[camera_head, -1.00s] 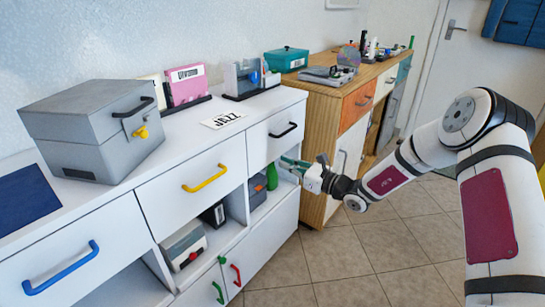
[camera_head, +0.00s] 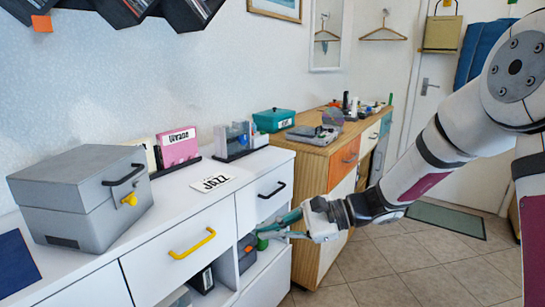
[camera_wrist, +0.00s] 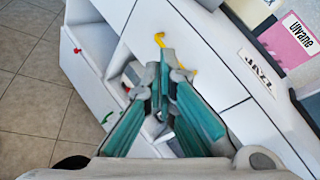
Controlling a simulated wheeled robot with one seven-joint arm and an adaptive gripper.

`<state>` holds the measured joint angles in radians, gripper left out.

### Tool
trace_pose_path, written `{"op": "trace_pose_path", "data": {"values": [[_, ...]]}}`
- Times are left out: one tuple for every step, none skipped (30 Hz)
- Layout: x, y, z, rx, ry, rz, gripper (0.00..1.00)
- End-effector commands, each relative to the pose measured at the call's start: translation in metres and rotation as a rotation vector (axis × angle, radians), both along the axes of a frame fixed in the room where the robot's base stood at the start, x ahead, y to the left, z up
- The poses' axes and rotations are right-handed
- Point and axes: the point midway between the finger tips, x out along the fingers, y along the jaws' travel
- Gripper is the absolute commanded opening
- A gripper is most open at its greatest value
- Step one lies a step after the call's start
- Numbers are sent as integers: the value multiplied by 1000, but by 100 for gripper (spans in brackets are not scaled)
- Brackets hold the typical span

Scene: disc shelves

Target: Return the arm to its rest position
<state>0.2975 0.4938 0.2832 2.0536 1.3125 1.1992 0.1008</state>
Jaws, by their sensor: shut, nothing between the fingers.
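My gripper (camera_head: 268,230) has teal fingers and is on the right of the white dresser (camera_head: 100,288), in front of its open compartments in the head view. The wrist view shows the gripper (camera_wrist: 160,78) from behind, its fingers drawn together with nothing held. My white arm with dark red panels comes in from the right, bent at the elbow. Whether the fingers touch the dresser is hard to tell, but they look apart from it.
A grey box (camera_head: 84,200) with a yellow latch, a pink case (camera_head: 178,147) and a JAZZ card (camera_head: 216,183) are on the dresser. A wooden cabinet (camera_head: 312,165) stands beyond.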

Motion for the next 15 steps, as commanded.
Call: {"op": "trace_pose_path", "data": {"values": [[-20,1,11,-52,-45,56,0],[-32,0,16,-82,-68,89,0],[-47,-1,20,-124,-98,133,0],[-59,-2,24,-154,-119,165,0],[-70,-4,27,-185,-140,197,0],[-85,-7,31,-226,-169,237,0],[-97,-10,34,-256,-189,267,0],[-108,-13,36,-288,-209,296,0],[-123,-17,39,-328,-234,335,0],[-133,-21,41,-359,-254,363,0],[-144,-25,43,-390,-273,390,0],[-158,-31,45,-433,-299,426,0],[-169,-36,46,-464,-317,453,0],[-179,-41,48,-496,-335,479,0],[-192,-48,49,-537,-358,512,0]]}}
